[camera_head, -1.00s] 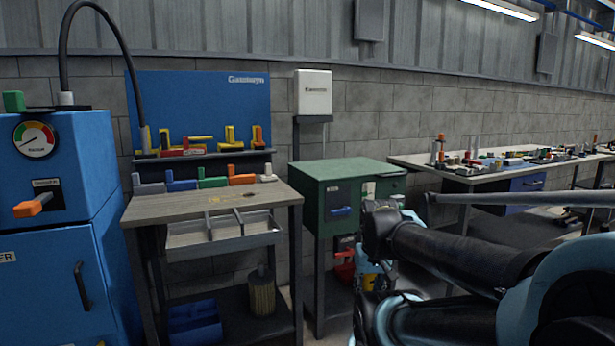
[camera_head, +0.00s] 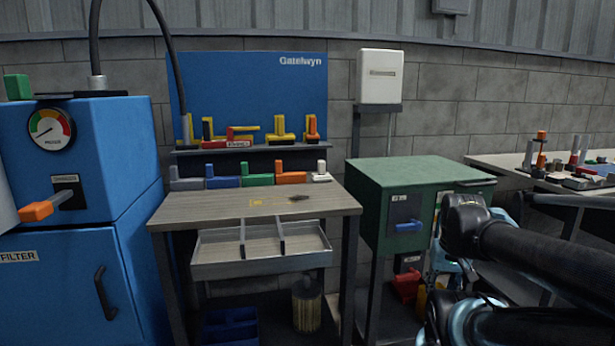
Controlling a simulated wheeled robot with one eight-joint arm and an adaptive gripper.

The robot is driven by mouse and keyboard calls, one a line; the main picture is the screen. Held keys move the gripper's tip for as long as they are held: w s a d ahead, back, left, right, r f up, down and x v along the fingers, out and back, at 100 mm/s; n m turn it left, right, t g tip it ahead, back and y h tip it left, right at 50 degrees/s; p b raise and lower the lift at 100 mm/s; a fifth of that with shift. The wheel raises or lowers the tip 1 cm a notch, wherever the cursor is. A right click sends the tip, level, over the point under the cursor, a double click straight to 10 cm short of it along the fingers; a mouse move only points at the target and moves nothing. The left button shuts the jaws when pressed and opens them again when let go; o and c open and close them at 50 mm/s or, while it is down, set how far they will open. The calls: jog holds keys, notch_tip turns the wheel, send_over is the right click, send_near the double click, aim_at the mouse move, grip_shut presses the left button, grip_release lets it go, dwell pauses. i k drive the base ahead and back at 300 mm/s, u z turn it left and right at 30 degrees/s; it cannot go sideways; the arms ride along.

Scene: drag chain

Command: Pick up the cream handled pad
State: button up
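The cream handled pad (camera_head: 320,175) stands at the right end of a row of similar pads along the back of the wooden-topped workbench (camera_head: 225,208). It has a low flat base and an upright handle. Its neighbour on the left is the orange pad (camera_head: 291,177), very close to it. My arm (camera_head: 535,255) reaches in from the right edge, well to the right of the bench and apart from the pad. No gripper fingers can be made out.
Green (camera_head: 256,179), blue (camera_head: 223,181) and grey (camera_head: 186,183) pads continue the row. A shelf (camera_head: 255,149) above holds yellow and red pieces. A divided tray (camera_head: 262,268) hangs below the bench top. A blue cabinet (camera_head: 70,270) stands left, a green cabinet (camera_head: 400,175) right. The bench top's front is mostly clear.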

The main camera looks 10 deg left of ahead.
aim_at(321, 176)
jog(key=u, duration=0.35)
jog(key=i, duration=0.5)
jog(key=u, duration=0.45)
